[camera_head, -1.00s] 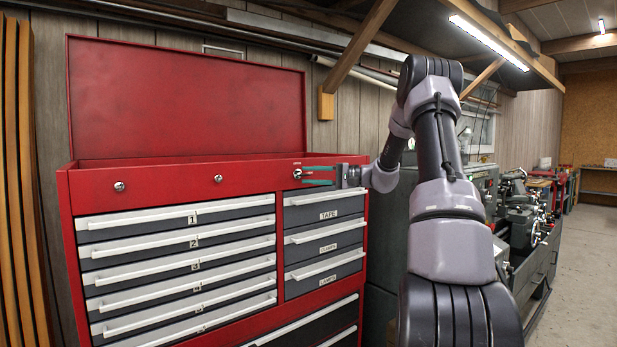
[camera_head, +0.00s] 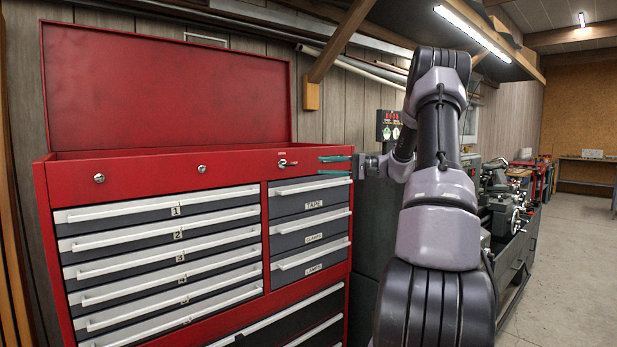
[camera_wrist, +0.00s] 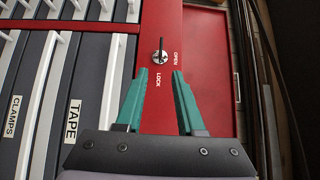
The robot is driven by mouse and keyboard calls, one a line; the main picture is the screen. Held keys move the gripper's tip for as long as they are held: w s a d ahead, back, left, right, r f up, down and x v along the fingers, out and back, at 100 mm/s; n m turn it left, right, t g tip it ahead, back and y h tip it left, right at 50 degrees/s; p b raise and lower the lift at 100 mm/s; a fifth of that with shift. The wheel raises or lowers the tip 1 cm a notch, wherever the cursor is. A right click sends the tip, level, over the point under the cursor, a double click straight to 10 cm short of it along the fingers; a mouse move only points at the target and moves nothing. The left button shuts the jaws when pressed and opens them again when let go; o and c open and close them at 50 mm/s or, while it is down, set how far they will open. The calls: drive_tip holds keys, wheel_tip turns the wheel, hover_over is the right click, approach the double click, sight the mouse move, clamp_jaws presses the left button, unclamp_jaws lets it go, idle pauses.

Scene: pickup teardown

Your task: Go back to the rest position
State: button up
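My gripper (camera_head: 335,166) is at the upper right front of the red tool chest (camera_head: 120,172), with its green fingers pointing left. In the wrist view the two fingers of my gripper (camera_wrist: 164,92) are apart with nothing between them. A key lock (camera_head: 286,163) with a key in it sits on the red strip, left of the fingertips. In the wrist view the lock (camera_wrist: 160,57) lies beyond the fingertips, clear of them, between the words LOCK and OPEN. The chest's lid (camera_head: 165,85) is up. All drawers in view look shut.
Numbered drawers (camera_head: 160,240) fill the chest's left side, and labelled ones such as TAPE (camera_head: 310,195) its right. A wooden brace (camera_head: 340,40) and a lamp (camera_head: 480,38) are overhead. Machines (camera_head: 505,215) stand at right, with bare floor (camera_head: 560,260) beyond.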

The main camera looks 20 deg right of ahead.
drive_tip(key=s+a+r+n+g+h, duration=0.15)
drive_tip(key=s+a+g+h, duration=0.4)
drive_tip(key=s+a, duration=0.9)
drive_tip(key=s+a+t+h, duration=0.1)
drive_tip(key=s+t+h, duration=0.4)
drive_tip(key=s, duration=1.4)
drive_tip(key=shift+s+a+r+m+h, duration=0.25)
drive_tip(key=shift+r+m+h, duration=0.1)
drive_tip(key=shift+h, duration=1.6)
